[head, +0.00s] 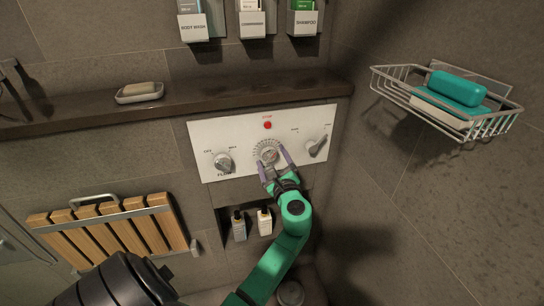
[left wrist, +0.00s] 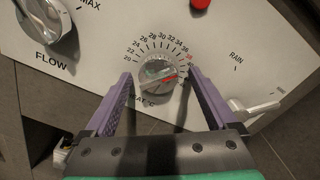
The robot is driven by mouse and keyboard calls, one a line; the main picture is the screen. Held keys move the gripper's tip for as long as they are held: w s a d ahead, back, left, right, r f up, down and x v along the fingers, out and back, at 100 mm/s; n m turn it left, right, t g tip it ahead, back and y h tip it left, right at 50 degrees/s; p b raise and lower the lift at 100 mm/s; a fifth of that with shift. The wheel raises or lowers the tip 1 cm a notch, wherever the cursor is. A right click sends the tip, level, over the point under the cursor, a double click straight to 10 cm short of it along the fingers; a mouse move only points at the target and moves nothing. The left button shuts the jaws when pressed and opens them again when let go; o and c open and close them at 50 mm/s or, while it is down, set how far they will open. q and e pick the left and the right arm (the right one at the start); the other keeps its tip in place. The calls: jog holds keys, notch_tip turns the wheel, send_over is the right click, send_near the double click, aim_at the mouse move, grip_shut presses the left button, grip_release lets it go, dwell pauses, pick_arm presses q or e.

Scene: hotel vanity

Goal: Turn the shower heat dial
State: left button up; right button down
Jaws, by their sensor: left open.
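The heat dial (head: 269,154) is the round silver knob in the middle of the white control panel (head: 205,130). How far the fingertips are from the panel is hard to tell. My right gripper is not in view.
The flow knob (head: 222,162) is left of the dial, a lever knob (head: 318,146) right, and a red button (head: 267,125) above. A ledge (head: 220,96) runs above the panel. A niche with bottles (head: 264,221) lies below. A wire basket (head: 490,122) juts out at right.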

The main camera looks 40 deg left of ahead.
pick_arm(q)
jog(key=b+v, duration=0.1)
jog(key=v, duration=1.3)
jog(key=shift+s+d+r, duration=0.3)
jog(key=w+d+f+g+h+p, duration=0.15)
jog(key=f+h, duration=0.25)
jog(key=f, duration=0.8)
jog(key=d+f+h+p, duration=0.3)
jog(key=f+h, duration=0.2)
jog(key=f, duration=0.7)
jog(key=s+f+n+g+h+p, duration=0.3)
jog(key=s+f+n+g, duration=0.1)
jog(key=s+f, duration=0.75)
jog(key=s+a+f+n+g+h+p, duration=0.1)
jog(key=s+f+n, duration=0.4)
jog(key=s, duration=0.5)
jog(key=s+a+f+n+g+h+p, duration=0.1)
jog(key=s+f+n, duration=0.4)
jog(key=s, duration=0.6)
jog(key=shift+s+a+f+n+g+h+p, duration=0.25)
jog(key=shift+a+n+g+p, duration=0.25)
jog(key=shift+a+n+g, duration=0.55)
